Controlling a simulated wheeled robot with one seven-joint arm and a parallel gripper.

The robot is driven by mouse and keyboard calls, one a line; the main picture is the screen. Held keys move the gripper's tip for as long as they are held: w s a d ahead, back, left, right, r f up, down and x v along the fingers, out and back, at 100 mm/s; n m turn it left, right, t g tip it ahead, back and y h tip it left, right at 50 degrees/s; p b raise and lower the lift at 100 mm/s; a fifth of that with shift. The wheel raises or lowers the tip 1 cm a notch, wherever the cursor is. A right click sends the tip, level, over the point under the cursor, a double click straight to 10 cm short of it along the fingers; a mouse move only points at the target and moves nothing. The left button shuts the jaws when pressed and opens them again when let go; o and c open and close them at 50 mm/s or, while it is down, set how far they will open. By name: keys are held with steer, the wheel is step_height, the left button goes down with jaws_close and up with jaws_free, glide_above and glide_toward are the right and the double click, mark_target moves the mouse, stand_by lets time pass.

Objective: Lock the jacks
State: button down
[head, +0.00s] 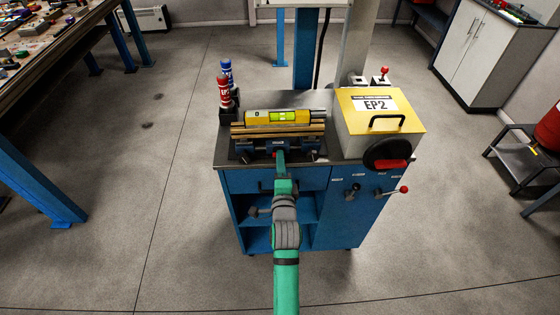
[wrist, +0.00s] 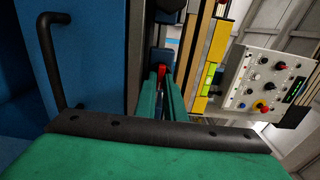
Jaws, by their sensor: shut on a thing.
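A blue-and-dark fixture (head: 293,144) with jack-like parts stands at the front of the bench top. Wooden strips and a yellow spirit level (head: 283,117) lie across it. The level also shows in the wrist view (wrist: 217,60). My gripper (head: 279,156) reaches in from the front at the fixture's middle. In the wrist view my gripper (wrist: 163,80) has its green fingers closed around a small red part (wrist: 161,71) beside a blue block. The red part looks like a lever or handle; its full shape is hidden by the fingers.
A red and a blue bottle (head: 226,71) stand at the left. Levers (head: 390,190) stick out from the bench front. A drawer handle (wrist: 50,55) is close to my wrist.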

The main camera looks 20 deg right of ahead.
steer(key=c, duration=1.8)
jaws_free()
steer(key=shift+s, duration=0.1)
steer(key=shift+c, duration=0.2)
steer(key=v, duration=1.1)
steer(key=s+a+f+n+y, duration=0.1)
steer(key=s+a+f+n, duration=0.2)
steer(key=s+a+n, duration=0.35)
steer(key=s+a+f+n+g+y, duration=0.1)
steer(key=s+a+f+n, duration=0.2)
steer(key=s, duration=0.6)
steer(key=s+a+f+n+y, duration=0.1)
steer(key=s+a+f+n, duration=0.1)
steer(key=s+a+n, duration=0.45)
steer(key=s+a+r+n+g+y, duration=0.1)
steer(key=s+n, duration=0.4)
steer(key=s, duration=0.6)
steer(key=shift+s+r+y, duration=0.4)
steer(key=shift+r+y, duration=0.1)
